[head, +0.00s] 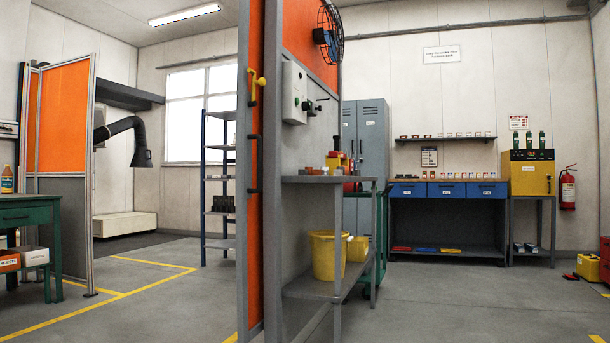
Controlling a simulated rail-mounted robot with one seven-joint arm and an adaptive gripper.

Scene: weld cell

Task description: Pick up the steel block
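I cannot make out a steel block in the head view. Small items lie on the top of the grey stand (326,180) in the middle, but they are too small to identify. Small items also line the wall shelf (420,139) and the top of the blue-drawer workbench (447,190) at the back, and none is clearly a steel block. My gripper and arm are not in view.
An orange partition (254,180) with a grey frame stands close in the middle. A yellow bucket (327,256) sits on the stand's lower shelf. A green bench (28,212) is at the left edge. A red extinguisher (567,190) hangs at right. Floor at right centre is clear.

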